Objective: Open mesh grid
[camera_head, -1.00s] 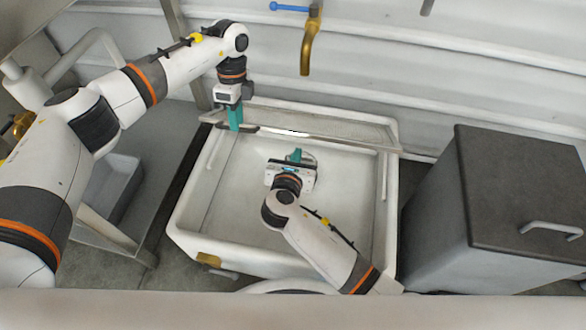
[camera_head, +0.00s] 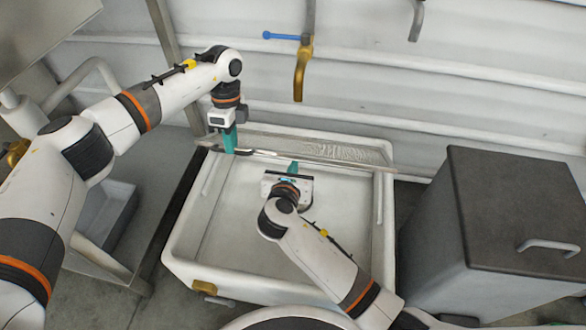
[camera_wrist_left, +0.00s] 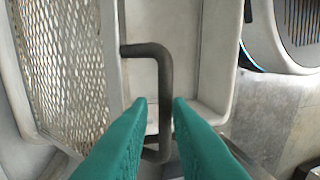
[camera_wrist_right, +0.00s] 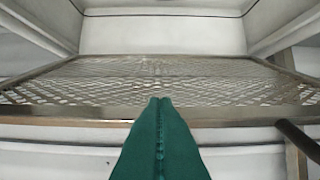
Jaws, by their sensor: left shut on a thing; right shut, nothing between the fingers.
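The mesh grid (camera_head: 345,153) lies across the back of the white hopper (camera_head: 176,250), its long front bar running left to right. In the right wrist view the mesh (camera_wrist_right: 165,80) stretches ahead behind its metal front bar. My left gripper (camera_head: 229,150) is at the grid's left end, shut on the dark bent handle (camera_wrist_left: 160,55), which passes between its fingers (camera_wrist_left: 158,108). My right gripper (camera_head: 292,166) is shut and empty above the hopper, close to the front bar. In its own wrist view the fingertips (camera_wrist_right: 160,101) overlap that bar; contact cannot be told.
A grey bin with a dark lid and handle (camera_head: 505,215) stands right of the hopper. A brass tap (camera_head: 302,70) hangs on the back wall. A metal frame with a grey tray (camera_head: 108,215) is at the left. The hopper's front interior is open.

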